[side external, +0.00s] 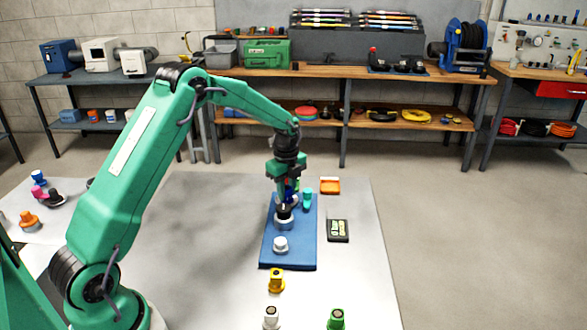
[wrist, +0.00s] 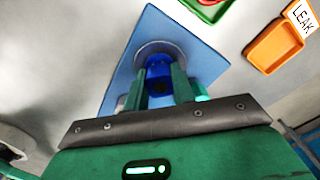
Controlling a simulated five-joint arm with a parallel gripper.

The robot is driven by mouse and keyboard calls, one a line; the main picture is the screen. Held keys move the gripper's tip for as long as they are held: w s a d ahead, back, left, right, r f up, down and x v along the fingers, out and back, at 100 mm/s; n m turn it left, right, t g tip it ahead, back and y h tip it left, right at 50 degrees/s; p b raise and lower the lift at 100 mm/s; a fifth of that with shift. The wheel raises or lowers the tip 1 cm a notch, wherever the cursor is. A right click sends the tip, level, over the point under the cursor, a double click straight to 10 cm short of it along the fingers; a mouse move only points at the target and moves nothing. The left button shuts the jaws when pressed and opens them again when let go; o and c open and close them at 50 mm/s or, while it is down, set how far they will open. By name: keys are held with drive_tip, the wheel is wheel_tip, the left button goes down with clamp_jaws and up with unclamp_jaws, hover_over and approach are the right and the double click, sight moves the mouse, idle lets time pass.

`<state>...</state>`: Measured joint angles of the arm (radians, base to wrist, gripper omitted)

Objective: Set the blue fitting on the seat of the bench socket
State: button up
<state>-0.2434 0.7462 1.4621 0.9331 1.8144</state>
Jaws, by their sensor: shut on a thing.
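The blue fitting (wrist: 158,70) is between the two fingers of my gripper (wrist: 158,92) in the wrist view. My gripper is shut on it. Behind the fitting a pale round ring (wrist: 143,53) shows on the blue board (wrist: 195,35); it looks like the bench socket. In the side view my gripper (side external: 284,204) points down over the blue board (side external: 270,255), right above a pale round socket (side external: 284,223). The fingers and the dark tip there mostly hide the fitting. I cannot tell whether the fitting touches the seat.
On the board stand a white fitting (side external: 281,244) in front and a teal fitting (side external: 307,197) close to the right of my gripper. An orange tray (side external: 330,186) and a dark tray (side external: 338,238) lie to the right. A yellow fitting (side external: 276,282) stands in front. The table's left middle is clear.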

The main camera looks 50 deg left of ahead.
sight(287, 188)
drive_tip(key=shift+f, duration=0.2)
drive_tip(key=o, duration=1.1)
drive_tip(key=shift+r, duration=0.1)
drive_tip(key=shift+r, duration=3.75)
drive_tip(key=shift+r, duration=0.1)
